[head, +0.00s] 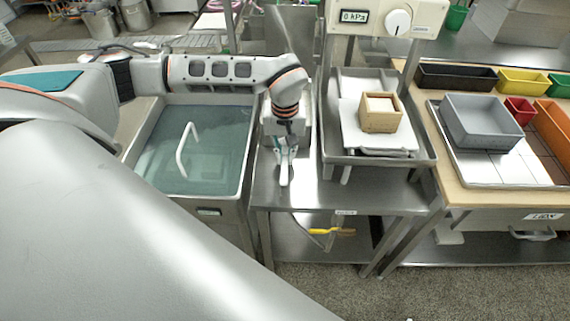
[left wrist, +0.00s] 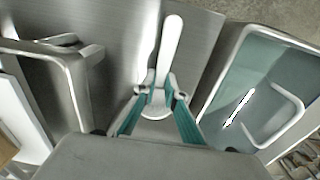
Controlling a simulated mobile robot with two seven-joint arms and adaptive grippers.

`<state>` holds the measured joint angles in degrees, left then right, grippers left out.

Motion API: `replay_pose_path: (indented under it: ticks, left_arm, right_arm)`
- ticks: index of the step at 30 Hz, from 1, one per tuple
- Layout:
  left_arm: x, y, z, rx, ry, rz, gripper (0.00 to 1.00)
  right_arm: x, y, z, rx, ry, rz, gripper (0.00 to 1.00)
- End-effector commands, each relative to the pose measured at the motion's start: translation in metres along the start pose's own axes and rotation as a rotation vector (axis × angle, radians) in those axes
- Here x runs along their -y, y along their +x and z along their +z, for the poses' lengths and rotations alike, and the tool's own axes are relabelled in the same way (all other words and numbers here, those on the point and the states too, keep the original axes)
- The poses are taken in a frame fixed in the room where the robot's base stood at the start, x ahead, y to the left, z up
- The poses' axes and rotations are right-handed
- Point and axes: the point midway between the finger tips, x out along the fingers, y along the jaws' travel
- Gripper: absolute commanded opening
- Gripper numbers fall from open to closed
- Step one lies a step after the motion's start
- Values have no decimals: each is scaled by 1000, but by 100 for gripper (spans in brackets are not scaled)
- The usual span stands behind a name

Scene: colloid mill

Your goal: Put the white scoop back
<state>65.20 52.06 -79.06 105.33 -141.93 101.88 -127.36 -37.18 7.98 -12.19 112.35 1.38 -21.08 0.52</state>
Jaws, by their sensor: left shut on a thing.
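The white scoop (head: 284,175) is in my left gripper (head: 285,148), above the steel table (head: 318,192) between the sink and the press. In the left wrist view the scoop's long white handle (left wrist: 169,48) points away from me, and my left gripper (left wrist: 158,92) is shut on the scoop near its wider end. Part of that end is hidden by the fingers and wrist. I cannot tell whether the scoop touches the table. My right gripper is not in view.
A water-filled sink (head: 150,150) with a white handle-like loop (head: 182,150) is left of the table. A press with a wooden box (head: 380,112) stands right. Farther right, a wooden-topped bench holds a grey bin (head: 482,122) and coloured bins. A yellow-handled tool (head: 330,231) hangs below.

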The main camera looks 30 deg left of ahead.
Motion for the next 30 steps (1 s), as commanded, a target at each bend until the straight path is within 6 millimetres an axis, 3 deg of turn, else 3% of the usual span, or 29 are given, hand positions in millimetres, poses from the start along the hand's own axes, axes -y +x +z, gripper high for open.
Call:
replay_pose_path:
  ticks: [9, 20, 21, 23, 30]
  left_arm:
    - [0, 40, 3, 3, 0, -1, 0]
    - [0, 43, 2, 1, 1, -1, 0]
    - [0, 43, 3, 2, 1, -1, 14]
    - [0, 43, 2, 2, 1, -1, 28]
    - [0, 43, 3, 2, 1, -1, 28]
  right_arm:
    - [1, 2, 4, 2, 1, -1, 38]
    - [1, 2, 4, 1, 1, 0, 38]
    - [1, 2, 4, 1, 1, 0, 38]
    - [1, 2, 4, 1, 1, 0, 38]
    - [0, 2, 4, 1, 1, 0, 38]
